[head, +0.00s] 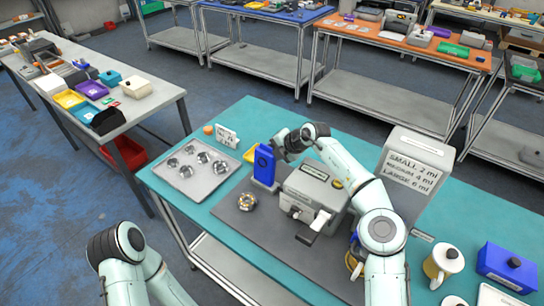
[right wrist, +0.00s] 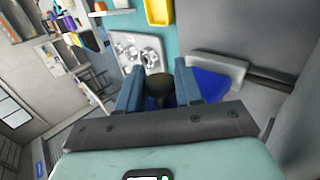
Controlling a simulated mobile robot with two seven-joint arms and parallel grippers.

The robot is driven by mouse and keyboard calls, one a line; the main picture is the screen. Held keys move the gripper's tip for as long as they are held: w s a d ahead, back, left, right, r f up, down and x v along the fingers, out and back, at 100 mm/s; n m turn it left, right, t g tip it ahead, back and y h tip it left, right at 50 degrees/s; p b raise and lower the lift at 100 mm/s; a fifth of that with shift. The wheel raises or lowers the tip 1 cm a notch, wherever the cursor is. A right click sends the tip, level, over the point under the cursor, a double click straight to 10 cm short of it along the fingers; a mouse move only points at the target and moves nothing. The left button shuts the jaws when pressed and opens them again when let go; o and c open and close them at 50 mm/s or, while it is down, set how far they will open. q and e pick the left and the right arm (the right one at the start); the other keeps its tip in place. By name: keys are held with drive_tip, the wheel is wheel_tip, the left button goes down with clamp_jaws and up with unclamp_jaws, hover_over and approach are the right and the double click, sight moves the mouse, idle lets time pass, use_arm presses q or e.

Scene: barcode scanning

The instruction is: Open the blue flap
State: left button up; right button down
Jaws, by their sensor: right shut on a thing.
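The blue flap (head: 264,165) is an upright blue panel at the left end of the grey machine (head: 308,190) on the teal table. My right gripper (head: 277,149) reaches in from the right and is at the flap's upper right side. In the right wrist view my right gripper (right wrist: 160,84) is shut on a dark round knob (right wrist: 159,90), with blue surface showing below and around it. Another blue surface in a grey frame (right wrist: 214,84) lies to its right. The link between knob and flap is partly hidden. My left arm shows at the lower left, but its gripper is out of view.
A silver tray (head: 222,181) with several round metal pieces lies left of the flap. A round brass-coloured part (head: 247,202) lies on the dark mat in front. A grey labelled box (head: 414,160) stands behind right. A mug (head: 441,265) and blue box (head: 510,265) are at far right.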

drive_tip(key=shift+w+d+r+y, duration=0.1)
drive_tip(key=shift+w+r+y, duration=0.05)
drive_tip(key=shift+w+y, duration=0.2)
drive_tip(key=shift+w+d, duration=0.1)
drive_tip(key=shift+d, duration=0.05)
idle(0.3)
drive_tip(key=c, duration=1)
unclamp_jaws()
drive_tip(key=shift+o, duration=0.9)
drive_tip(key=shift+f+g, duration=0.3)
